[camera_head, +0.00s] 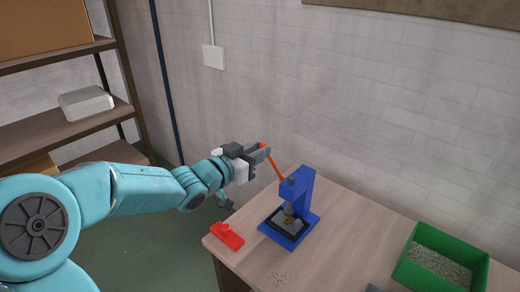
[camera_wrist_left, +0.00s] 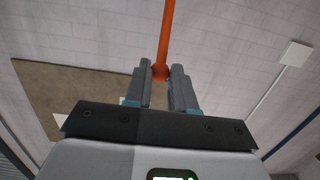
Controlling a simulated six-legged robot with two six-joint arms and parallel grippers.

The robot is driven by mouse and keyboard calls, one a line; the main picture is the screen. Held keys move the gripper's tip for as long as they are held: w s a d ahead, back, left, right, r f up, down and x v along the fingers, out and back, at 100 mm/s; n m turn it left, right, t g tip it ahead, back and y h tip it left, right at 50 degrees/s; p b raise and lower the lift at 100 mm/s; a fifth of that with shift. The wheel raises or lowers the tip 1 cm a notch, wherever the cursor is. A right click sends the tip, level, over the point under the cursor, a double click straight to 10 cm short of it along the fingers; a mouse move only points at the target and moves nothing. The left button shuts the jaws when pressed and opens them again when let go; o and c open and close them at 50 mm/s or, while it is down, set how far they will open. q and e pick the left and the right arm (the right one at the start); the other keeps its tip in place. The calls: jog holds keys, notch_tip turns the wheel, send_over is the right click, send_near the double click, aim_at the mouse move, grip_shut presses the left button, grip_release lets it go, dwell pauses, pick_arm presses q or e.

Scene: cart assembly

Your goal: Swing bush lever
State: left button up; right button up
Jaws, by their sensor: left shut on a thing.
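A blue press (camera_head: 304,190) stands on the wooden table. Its orange-red lever (camera_head: 276,167) slants up and left from the press head to my left gripper. My left gripper (camera_head: 264,148) is shut on the lever's end, above the table's back left corner. In the left wrist view the lever (camera_wrist_left: 167,35) runs up from between the fingers (camera_wrist_left: 160,82), with its rounded end between them. A small grey and brass-coloured part (camera_head: 288,218) sits on the press base under the head. Whether it is a bush is too small to tell. My right gripper is not in view.
A red block (camera_head: 227,236) lies at the table's left edge, left of the press. A green bin (camera_head: 440,258) with small grey pieces stands at the right. Bare tabletop (camera_head: 345,240) lies between press and bin. A brick wall is behind, shelves at left.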

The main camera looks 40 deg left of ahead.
pick_arm(q)
jog(key=shift+s+a+f+b, duration=0.1)
jog(key=shift+s+f+b, duration=0.45)
jog(key=shift+s, duration=0.3)
jog(key=shift+s+a+f+b, duration=0.1)
jog(key=shift+s+f+b, duration=0.2)
jog(key=shift+s+f, duration=0.45)
jog(key=shift+s+r, duration=0.1)
jog(key=shift+r, duration=0.05)
jog(key=shift+s+f+b, duration=0.9)
jog(key=shift+s+f, duration=0.05)
jog(key=shift+f, duration=0.15)
jog(key=shift+s+f+b, duration=0.85)
jog(key=shift+s+f, duration=0.05)
jog(key=shift+f, duration=0.2)
jog(key=shift+a, duration=0.1)
